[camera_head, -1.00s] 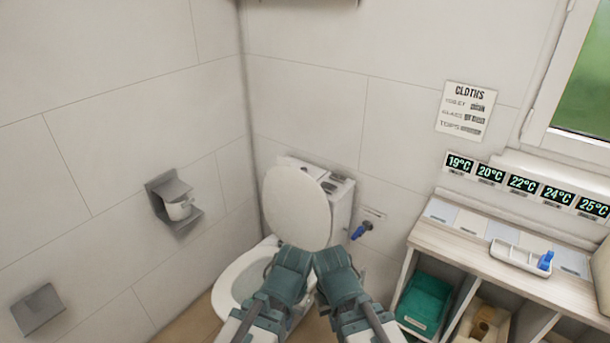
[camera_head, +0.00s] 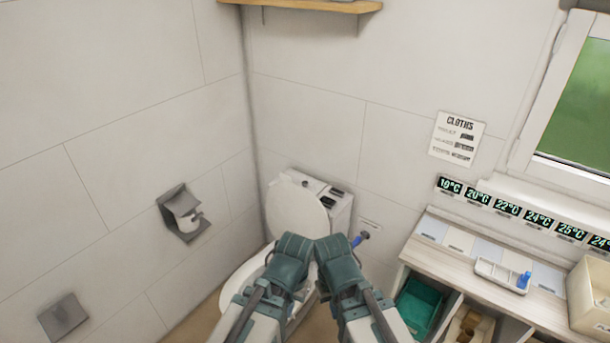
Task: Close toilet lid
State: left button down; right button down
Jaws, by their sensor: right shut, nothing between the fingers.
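The white toilet lid (camera_head: 296,207) stands raised, leaning back toward the cistern (camera_head: 338,208). The toilet seat and bowl (camera_head: 238,283) are below it, largely covered by my arms. My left gripper (camera_head: 294,244) and my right gripper (camera_head: 331,246) appear side by side in front of the lid's lower edge in the picture. Both are seen from behind, so their fingertips are hidden. My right gripper is shut and empty; the left one's opening cannot be seen. I cannot tell whether either touches the lid.
A paper holder (camera_head: 182,213) and a grey wall fitting (camera_head: 63,317) are on the left wall. A wooden shelf (camera_head: 310,6) is overhead. At the right stands a cabinet (camera_head: 475,290) with a green bin (camera_head: 417,307) and a white tray (camera_head: 497,276).

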aim_at(291, 207)
jog(key=i+j, duration=0.1)
jog(key=i, duration=0.4)
jog(key=i+j, duration=0.15)
jog(key=i, duration=0.35)
jog(key=j+u, duration=0.05)
